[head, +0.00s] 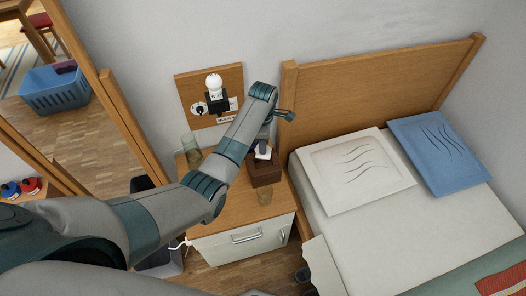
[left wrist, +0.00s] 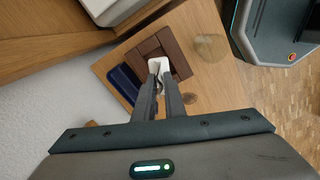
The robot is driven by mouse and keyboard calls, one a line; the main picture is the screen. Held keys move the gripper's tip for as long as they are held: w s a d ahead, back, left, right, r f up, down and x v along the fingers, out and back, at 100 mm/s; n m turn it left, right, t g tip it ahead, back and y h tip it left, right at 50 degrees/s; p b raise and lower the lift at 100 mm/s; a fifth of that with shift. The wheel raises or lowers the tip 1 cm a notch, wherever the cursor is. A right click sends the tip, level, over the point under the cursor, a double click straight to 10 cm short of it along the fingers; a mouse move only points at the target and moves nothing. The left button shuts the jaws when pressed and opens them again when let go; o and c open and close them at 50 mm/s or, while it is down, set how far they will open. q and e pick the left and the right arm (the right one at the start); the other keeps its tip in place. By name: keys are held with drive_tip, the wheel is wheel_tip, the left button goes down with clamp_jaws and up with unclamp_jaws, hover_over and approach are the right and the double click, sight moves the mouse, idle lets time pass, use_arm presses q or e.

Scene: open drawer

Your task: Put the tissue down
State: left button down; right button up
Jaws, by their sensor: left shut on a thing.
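My left gripper (head: 265,143) is over the nightstand (head: 225,212), pointing down at the brown tissue box (head: 266,173). It is shut on the white tissue (head: 263,153). In the left wrist view the two fingers (left wrist: 159,82) meet at the tissue (left wrist: 158,65), which shows right over the brown box (left wrist: 179,52). I cannot tell whether the tissue is still partly in the box. My forearm hides part of the nightstand top. My right gripper is not in view.
A clear glass (head: 192,146) stands at the back left of the nightstand and another (head: 264,196) near its front edge. A dark blue object (left wrist: 124,84) lies beside the box. A bed with a white pillow (head: 357,170) and a blue pillow (head: 440,152) is at the right.

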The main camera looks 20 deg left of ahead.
use_arm(q)
drive_tip(key=shift+f+p, duration=0.3)
drive_tip(key=shift+f, duration=1.7)
drive_tip(key=c, duration=1.8)
unclamp_jaws()
drive_tip(key=shift+f, duration=0.1)
drive_tip(key=shift+r, duration=0.2)
wheel_tip(320, 180, up, 12)
drive_tip(key=shift+f+b, duration=0.1)
drive_tip(key=shift+b, duration=0.35)
drive_tip(key=shift+s, duration=0.1)
